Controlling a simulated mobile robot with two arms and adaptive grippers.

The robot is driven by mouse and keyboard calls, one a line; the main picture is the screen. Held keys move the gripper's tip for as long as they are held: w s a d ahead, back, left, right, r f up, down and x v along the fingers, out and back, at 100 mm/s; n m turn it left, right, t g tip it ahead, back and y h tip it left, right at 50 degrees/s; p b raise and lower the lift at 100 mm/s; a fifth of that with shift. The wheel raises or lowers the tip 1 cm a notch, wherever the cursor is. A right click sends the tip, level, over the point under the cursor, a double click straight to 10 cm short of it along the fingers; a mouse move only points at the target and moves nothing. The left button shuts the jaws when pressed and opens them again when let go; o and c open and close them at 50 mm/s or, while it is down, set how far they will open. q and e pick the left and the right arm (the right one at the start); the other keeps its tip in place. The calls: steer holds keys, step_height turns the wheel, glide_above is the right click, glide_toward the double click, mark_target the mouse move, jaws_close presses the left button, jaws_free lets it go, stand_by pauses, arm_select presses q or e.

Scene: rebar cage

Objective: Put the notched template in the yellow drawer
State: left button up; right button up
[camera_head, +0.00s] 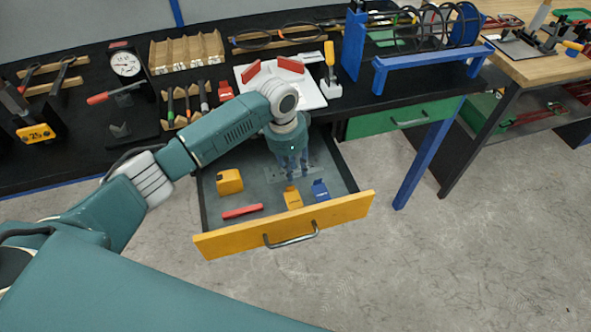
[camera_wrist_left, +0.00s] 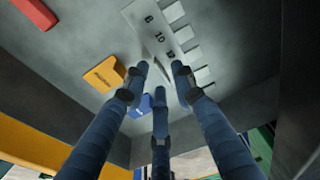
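The notched template (camera_wrist_left: 167,32) is a grey plate with square notches along one edge and dark numbers. In the head view it shows faintly (camera_head: 307,172) over the floor of the open yellow drawer (camera_head: 335,212). My left gripper (camera_head: 291,176) points down inside the drawer, above the template. In the left wrist view its three fingertips (camera_wrist_left: 161,76) are spread apart near the template's lower end, and that end is partly hidden behind them. I cannot tell whether the template touches the drawer floor. My right gripper is not in view.
The drawer also holds a yellow tape measure (camera_head: 229,181), a red stick (camera_head: 242,211), a yellow block (camera_head: 293,198) and a blue block (camera_head: 320,190). The black bench (camera_head: 80,150) above carries several tools. A closed green drawer (camera_head: 400,118) is to the right.

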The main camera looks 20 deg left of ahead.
arm_select(q)
step_height(320, 180, up, 11)
steer(key=s+a, duration=0.1)
steer(key=shift+a, duration=0.2)
stand_by(0.4)
